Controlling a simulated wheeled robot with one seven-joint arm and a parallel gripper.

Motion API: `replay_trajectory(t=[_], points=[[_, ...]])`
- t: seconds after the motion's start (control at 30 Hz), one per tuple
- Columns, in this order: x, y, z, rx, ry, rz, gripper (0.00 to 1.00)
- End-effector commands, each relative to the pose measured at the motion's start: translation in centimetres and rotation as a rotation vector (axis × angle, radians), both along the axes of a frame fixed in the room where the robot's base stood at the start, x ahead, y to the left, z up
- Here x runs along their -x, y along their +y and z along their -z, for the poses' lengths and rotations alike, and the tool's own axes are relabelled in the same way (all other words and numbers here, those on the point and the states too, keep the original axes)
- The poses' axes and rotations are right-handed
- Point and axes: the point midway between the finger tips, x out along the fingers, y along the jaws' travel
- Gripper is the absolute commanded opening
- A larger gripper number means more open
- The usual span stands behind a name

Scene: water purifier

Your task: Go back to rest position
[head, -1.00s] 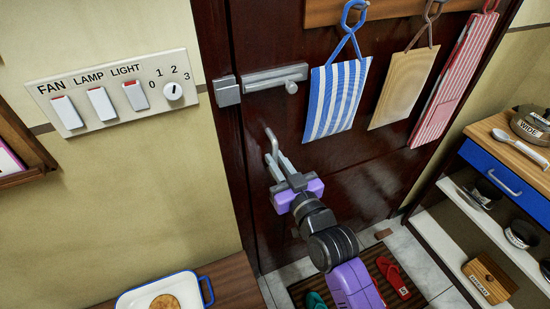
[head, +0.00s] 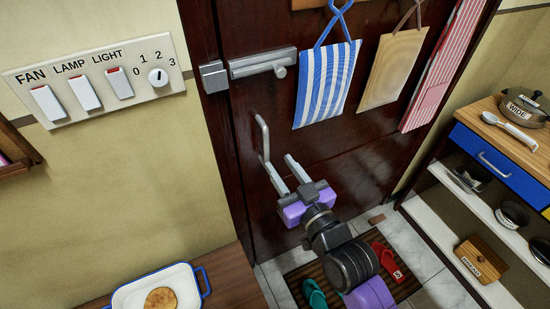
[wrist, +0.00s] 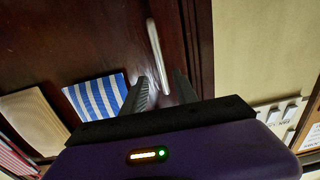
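My gripper (head: 277,168) is in front of the dark brown door (head: 345,170), just right of and below the door's grey handle (head: 262,138). Its two fingers are spread apart with nothing between them in the head view. In the wrist view my gripper (wrist: 160,88) also shows parted fingers, with the pale handle (wrist: 156,52) beyond and between their tips. The fingers look clear of the handle, though the exact gap is hard to judge. The door looks closed, with a slide bolt (head: 262,65) above the handle.
A switch panel (head: 95,82) is on the left wall. Striped and tan bags (head: 328,85) hang on the door. A shelf unit (head: 500,165) stands right. A white tray (head: 155,288) sits on a wooden surface below. Slippers (head: 312,294) lie on a floor mat.

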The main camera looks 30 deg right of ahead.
Motion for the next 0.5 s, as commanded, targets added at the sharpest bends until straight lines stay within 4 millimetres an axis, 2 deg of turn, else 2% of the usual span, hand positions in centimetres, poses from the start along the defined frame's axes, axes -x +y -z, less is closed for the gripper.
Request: replay_trajectory(t=[0.13, 0.5], points=[[0.91, -0.03, 0.0, 0.0, 0.0, 0.0, 0.35], [0.99, -0.04, -0.05, 0.0, 0.0, 0.0, 0.35]])
